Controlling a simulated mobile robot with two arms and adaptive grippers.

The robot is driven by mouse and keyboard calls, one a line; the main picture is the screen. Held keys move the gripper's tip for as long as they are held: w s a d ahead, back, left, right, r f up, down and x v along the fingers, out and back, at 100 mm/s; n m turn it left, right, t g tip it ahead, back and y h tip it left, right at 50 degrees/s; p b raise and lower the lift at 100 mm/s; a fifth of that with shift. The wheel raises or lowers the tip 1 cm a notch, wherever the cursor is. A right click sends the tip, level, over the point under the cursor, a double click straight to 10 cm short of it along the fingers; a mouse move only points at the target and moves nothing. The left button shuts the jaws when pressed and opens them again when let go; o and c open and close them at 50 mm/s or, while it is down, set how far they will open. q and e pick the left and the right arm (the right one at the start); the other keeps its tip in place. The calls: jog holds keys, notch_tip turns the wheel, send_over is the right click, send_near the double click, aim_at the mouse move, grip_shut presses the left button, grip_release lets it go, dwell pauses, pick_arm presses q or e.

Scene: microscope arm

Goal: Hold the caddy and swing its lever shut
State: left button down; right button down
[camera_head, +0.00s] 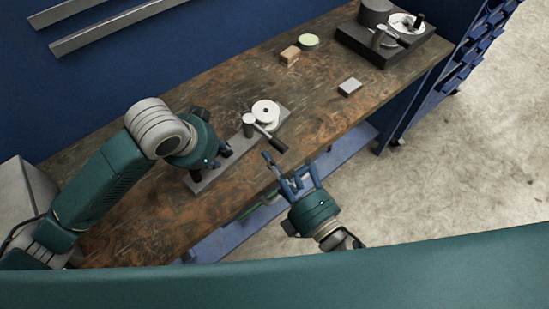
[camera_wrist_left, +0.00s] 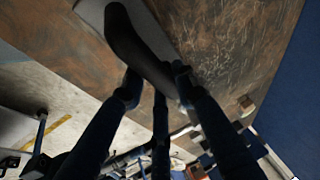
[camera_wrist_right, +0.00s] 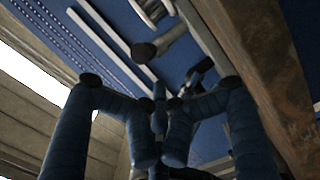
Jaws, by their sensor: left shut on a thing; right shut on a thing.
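The caddy is a long grey plate (camera_head: 203,180) on the wooden bench, with a white disc (camera_head: 265,109) and a grey post near its far end. Its lever has a black grip (camera_head: 280,145) that sticks out over the bench's front edge. My left gripper (camera_head: 222,150) is over the near part of the plate. In the left wrist view its fingers close around a black handle (camera_wrist_left: 125,38). My right gripper (camera_head: 290,175) is off the front edge, just below the lever grip. Its fingers are curled inward; the lever's round end (camera_wrist_right: 145,51) shows beyond them, apparently apart.
A dark-based device (camera_head: 365,42) stands at the bench's far right end. A wooden block (camera_head: 290,55), a green-topped round tin (camera_head: 308,41) and a small grey box (camera_head: 350,87) lie beyond the caddy. A blue lower shelf (camera_head: 355,145) runs under the bench edge.

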aim_at(288, 154)
jog(key=shift+d, duration=0.1)
jog(key=shift+w+d+n+g+y, duration=0.2)
jog(key=shift+n+g+y, duration=0.1)
jog(key=shift+n+y, duration=0.15)
jog(key=shift+w+d+n+g+y, duration=0.1)
jog(key=shift+d+n+g+y, duration=0.25)
jog(key=shift+y, duration=0.1)
jog(key=shift+w+d+f+n+g+y, duration=0.1)
jog(key=shift+w+d+n+g+y, duration=0.3)
jog(key=shift+n+g+y, duration=0.2)
jog(key=shift+w+d+n+g+y, duration=0.35)
jog(key=shift+d+n+y, duration=0.15)
jog(key=shift+y, duration=0.2)
dwell(0.7)
jog(key=s+d, duration=0.2)
jog(key=s, duration=0.9)
jog(key=shift+s+r, duration=0.2)
jog(key=shift+s, duration=0.15)
